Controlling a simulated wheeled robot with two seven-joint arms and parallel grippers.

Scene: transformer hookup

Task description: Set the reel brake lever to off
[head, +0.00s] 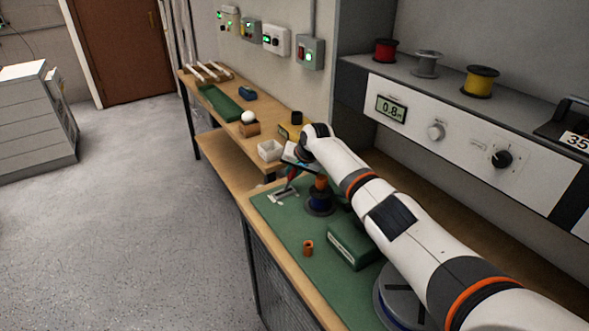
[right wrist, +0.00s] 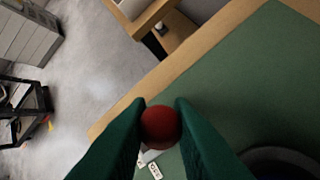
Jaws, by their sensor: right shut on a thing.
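The reel brake lever shows in the head view as a small red handle (head: 292,173) above a pale label plate (head: 283,197) on the green mat. In the right wrist view its round red knob (right wrist: 161,127) sits between the two green fingers of my right gripper (right wrist: 161,118). The fingers touch the knob on both sides. White labels (right wrist: 154,169), one reading OFF, lie partly hidden below the knob. In the head view my right gripper (head: 291,163) is at the lever, partly hidden by its own wrist. My left gripper is not in view.
A white bin (head: 270,151) stands beyond. The floor on the left is open.

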